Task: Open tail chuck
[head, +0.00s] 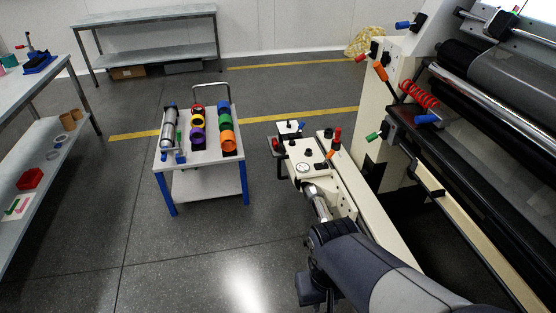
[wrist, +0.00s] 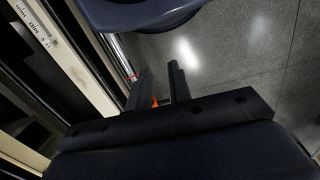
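My gripper (wrist: 159,69) shows in the wrist view with its two dark fingers apart. A small orange piece (wrist: 155,101) shows low between the fingers; whether they touch it I cannot tell. In the head view my arm reaches in from the lower right and its end hides the fingers. Just beyond it a silver cylindrical part (head: 317,203) sticks out of a cream machine unit (head: 330,184). This may be the tail chuck, but I cannot tell for sure. The unit carries a round gauge (head: 302,168), black knobs and a red-topped lever (head: 337,134).
The large roller machine (head: 380,110), with a red coiled hose (head: 420,93), fills the right side. A white cart (head: 198,158) with coloured rings and a silver cylinder stands left of the unit. A long bench (head: 28,85) is at far left. Floor between is clear.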

